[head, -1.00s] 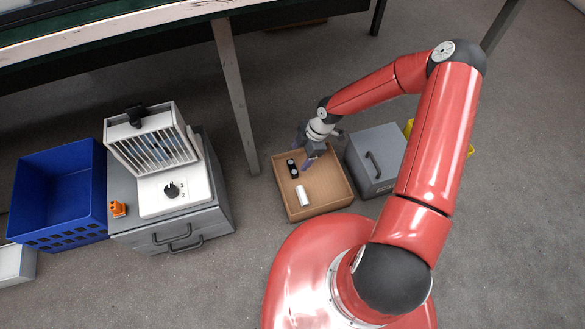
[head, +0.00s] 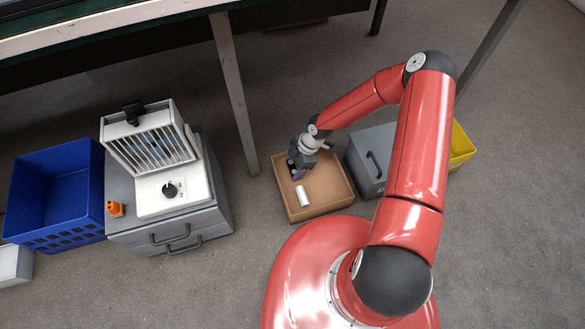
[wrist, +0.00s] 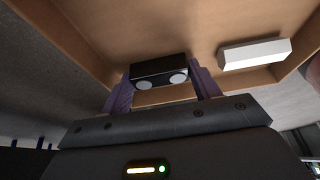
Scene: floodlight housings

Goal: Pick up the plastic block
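A black block with two pale round spots (wrist: 158,75) lies in a shallow brown tray (head: 334,201); it is mostly hidden by my gripper in the head view. A white block (wrist: 254,54) lies apart from it in the tray and shows in the head view (head: 302,196). I cannot tell from the look which one is the plastic block. My gripper (head: 297,173) is low over the tray's left part. In the wrist view its purple fingers (wrist: 162,92) stand apart on either side of the black block; no firm grip on it shows.
A grey drawer box (head: 368,160) stands close to the tray's right side, with a yellow bin (head: 461,148) beyond. A floodlight (head: 150,150) and an orange piece (head: 115,209) sit on a grey cabinet (head: 205,225) beside a blue crate (head: 55,195).

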